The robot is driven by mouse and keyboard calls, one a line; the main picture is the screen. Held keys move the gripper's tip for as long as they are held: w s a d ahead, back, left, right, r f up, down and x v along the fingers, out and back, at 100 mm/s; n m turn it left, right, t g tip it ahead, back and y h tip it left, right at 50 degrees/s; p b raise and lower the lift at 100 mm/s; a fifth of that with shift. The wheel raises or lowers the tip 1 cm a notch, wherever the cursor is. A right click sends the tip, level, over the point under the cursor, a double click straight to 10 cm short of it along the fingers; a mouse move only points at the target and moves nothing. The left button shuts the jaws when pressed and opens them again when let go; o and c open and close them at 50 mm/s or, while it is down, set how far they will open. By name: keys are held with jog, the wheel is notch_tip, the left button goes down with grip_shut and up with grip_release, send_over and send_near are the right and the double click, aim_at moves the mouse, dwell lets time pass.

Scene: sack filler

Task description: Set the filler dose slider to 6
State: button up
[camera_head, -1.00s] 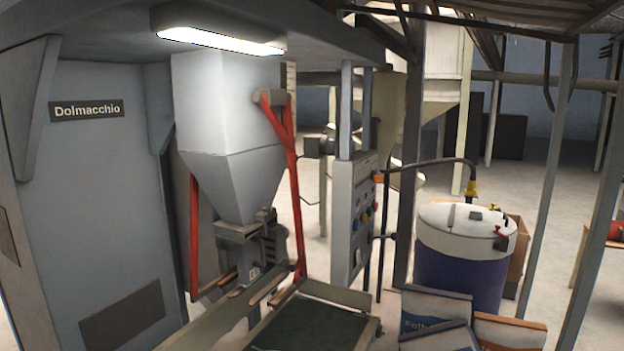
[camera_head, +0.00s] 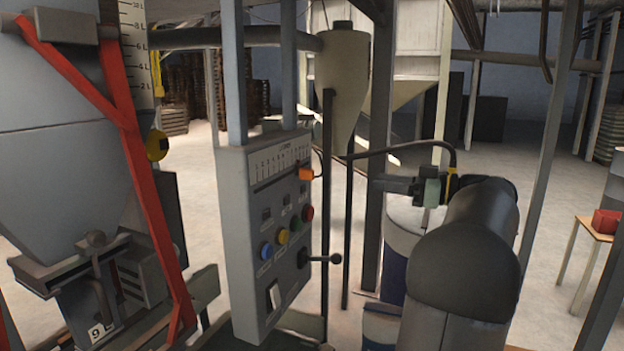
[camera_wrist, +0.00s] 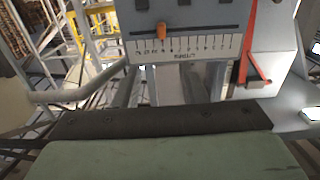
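The filler control panel (camera_head: 262,225) is a grey upright box in the head view. A numbered scale (camera_head: 280,162) runs along its top, with the orange slider knob (camera_head: 305,174) towards the high-number end. In the wrist view the panel is upside down, with the orange knob (camera_wrist: 161,31) above the white scale strip (camera_wrist: 190,46), left of its middle. The exact number at the knob is too small to read. My gripper (camera_head: 392,184) is right of the panel, apart from the knob, pointing left. Its fingertips are not clear enough to show whether they are open.
A black lever (camera_head: 322,259) sticks out from the panel's right side, below coloured buttons (camera_head: 282,236). A red frame (camera_head: 130,150) and grey hopper (camera_head: 60,150) stand at left. A blue drum (camera_head: 393,270) is behind my arm. Thin posts stand behind the panel.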

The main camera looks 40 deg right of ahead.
aim_at(314, 175)
jog(key=p+x, duration=0.2)
jog(key=x, duration=0.5)
jog(key=p+x, duration=0.2)
jog(key=x, duration=0.6)
jog(key=shift+a+r+p, duration=0.2)
jog(key=shift+p, duration=0.1)
jog(key=shift+x, duration=0.75)
jog(key=shift+f, duration=0.1)
grip_shut()
jog(key=shift+s+f, duration=0.1)
